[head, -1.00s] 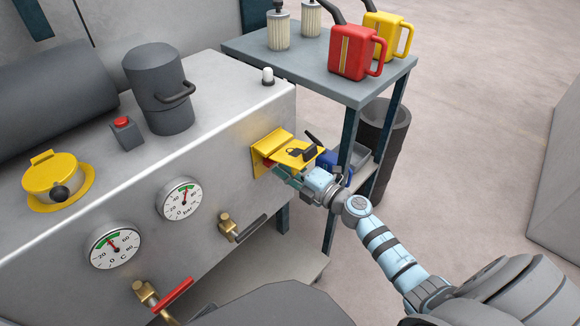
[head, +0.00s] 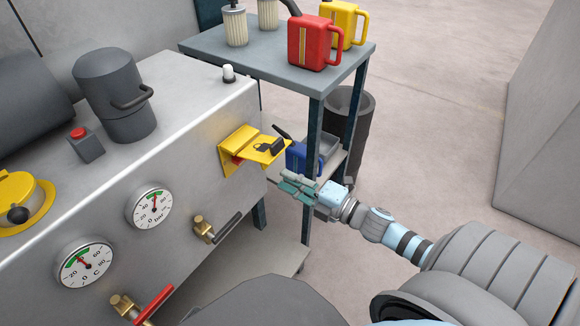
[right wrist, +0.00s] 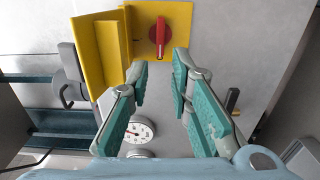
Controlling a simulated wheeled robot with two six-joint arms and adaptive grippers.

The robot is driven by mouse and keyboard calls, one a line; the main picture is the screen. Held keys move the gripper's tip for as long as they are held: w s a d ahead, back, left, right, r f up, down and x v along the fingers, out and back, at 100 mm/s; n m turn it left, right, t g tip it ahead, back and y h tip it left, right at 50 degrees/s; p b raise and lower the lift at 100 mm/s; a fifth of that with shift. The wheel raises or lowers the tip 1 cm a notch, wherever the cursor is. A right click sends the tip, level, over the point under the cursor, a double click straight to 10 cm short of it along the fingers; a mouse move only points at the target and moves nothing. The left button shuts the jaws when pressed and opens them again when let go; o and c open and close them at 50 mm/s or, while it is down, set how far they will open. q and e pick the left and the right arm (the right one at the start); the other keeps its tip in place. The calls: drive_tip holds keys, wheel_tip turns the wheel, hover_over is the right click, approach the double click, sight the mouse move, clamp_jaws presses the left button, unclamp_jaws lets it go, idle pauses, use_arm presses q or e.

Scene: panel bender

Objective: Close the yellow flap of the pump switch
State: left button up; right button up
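The yellow flap (head: 262,149) of the pump switch stands open, sticking out from its yellow housing (head: 233,158) on the machine's front panel. My left gripper is not in view.
Gauges (head: 149,208) and valves with a black (head: 227,227) and a red handle (head: 152,304) lie left of and below the switch. A shelf table (head: 276,62) with cans stands behind; a blue can (head: 301,157) is on its lower shelf. A dark bin (head: 347,105) is beside it.

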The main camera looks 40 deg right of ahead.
drive_tip(key=shift+g, duration=0.4)
drive_tip(key=r+p, duration=0.1)
drive_tip(key=p, duration=0.1)
drive_tip(key=s+r+p, duration=0.1)
drive_tip(key=r+p, duration=0.1)
drive_tip(key=s+r+p, duration=0.1)
drive_tip(key=r+p, duration=0.1)
drive_tip(key=shift+d+r+p, duration=0.1)
drive_tip(key=shift+d+p, duration=0.1)
drive_tip(key=shift+p, duration=0.15)
clamp_jaws()
drive_tip(key=s+d+r+m+t+p, duration=0.1)
drive_tip(key=s+r+m+p, duration=0.1)
drive_tip(key=r+m+p, duration=0.55)
drive_tip(key=s+d+r+m+t+p, duration=0.1)
drive_tip(key=s+r+m+p, duration=0.25)
drive_tip(key=m, duration=0.75)
drive_tip(key=w+a+f+b, duration=0.2)
drive_tip(key=w+f+b, duration=0.1)
drive_tip(key=w, duration=0.6)
drive_tip(key=shift+w+a+b, duration=0.15)
drive_tip(key=shift+a+b, duration=0.25)
drive_tip(key=shift+b, duration=0.4)
